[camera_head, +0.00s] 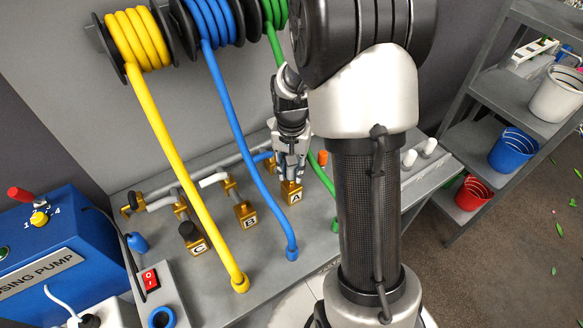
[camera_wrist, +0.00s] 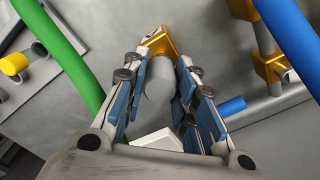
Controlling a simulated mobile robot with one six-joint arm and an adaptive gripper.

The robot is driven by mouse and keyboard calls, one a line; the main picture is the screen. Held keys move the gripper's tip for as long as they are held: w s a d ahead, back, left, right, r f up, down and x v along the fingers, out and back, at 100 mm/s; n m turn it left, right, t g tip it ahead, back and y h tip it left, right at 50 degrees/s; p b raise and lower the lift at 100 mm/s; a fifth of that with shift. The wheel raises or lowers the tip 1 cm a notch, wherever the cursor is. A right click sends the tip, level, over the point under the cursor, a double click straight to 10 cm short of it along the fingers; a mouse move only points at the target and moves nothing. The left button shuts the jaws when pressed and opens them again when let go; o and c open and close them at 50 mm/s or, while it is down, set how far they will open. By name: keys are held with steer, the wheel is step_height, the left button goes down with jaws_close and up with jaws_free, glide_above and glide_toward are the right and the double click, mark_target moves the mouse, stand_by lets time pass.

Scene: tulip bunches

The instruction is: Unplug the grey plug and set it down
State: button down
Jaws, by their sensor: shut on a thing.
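The grey plug (camera_wrist: 160,82) shows in the wrist view between my two blue-padded fingers. Its far end meets the brass fitting (camera_wrist: 160,43), and I cannot tell how deep it sits. In the head view that brass block (camera_head: 292,194) is marked A and stands on the grey bench (camera_head: 268,248). My gripper (camera_head: 291,174) points down just above block A, shut on the plug, which the fingers mostly hide in that view.
The green hose (camera_head: 318,172) runs close right of my gripper, the blue hose (camera_head: 232,120) to its left, the yellow hose (camera_head: 178,180) further left. Brass blocks B (camera_head: 250,221) and C (camera_head: 199,248) stand left. An orange peg (camera_head: 322,158) and white pegs (camera_head: 409,158) stand right.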

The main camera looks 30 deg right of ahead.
steer(key=shift+r+p, duration=1.4)
steer(key=shift+r, duration=0.5)
